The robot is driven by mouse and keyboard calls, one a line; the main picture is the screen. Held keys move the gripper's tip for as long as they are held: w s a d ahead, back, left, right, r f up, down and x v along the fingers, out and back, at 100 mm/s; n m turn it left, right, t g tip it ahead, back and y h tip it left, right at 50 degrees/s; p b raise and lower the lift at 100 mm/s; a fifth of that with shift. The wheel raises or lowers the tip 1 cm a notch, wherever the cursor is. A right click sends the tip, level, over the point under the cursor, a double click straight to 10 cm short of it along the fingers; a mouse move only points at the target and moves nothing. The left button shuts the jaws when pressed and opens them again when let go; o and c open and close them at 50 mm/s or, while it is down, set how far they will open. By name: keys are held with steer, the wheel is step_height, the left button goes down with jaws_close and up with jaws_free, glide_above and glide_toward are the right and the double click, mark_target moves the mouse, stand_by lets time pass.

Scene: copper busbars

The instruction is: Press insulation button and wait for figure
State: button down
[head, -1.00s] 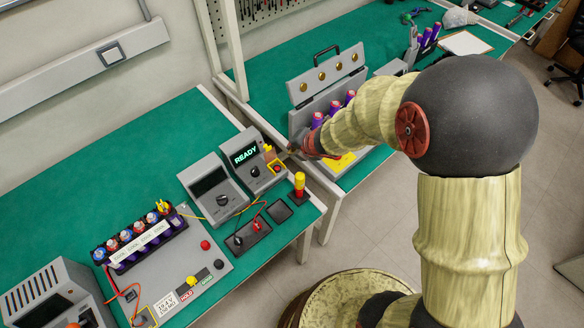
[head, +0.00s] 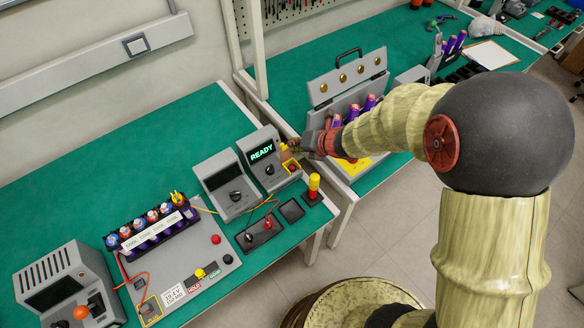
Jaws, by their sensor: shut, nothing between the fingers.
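The grey tester (head: 262,158) with a lit green screen reading READY stands at the right end of the near bench. A dark knob is on its front. A red button (head: 291,168) in a yellow square surround is at its right side. My gripper (head: 293,146) is shut and empty, with its tips beside the tester's right edge, just above the button in the picture. Small yellow parts show beside the tips. I cannot tell whether the tips touch anything. No figure shows on the screen.
A second grey meter (head: 226,187) with a dark screen stands left of the tester. A red-yellow post (head: 314,187) stands in front. A grey board (head: 185,262) with several capped cells lies to the left. An open grey case (head: 347,78) is behind my arm.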

mark_target(289, 160)
steer(key=shift+f+b, duration=3.45)
steer(key=shift+f, duration=0.65)
steer(key=shift+f+b, duration=0.45)
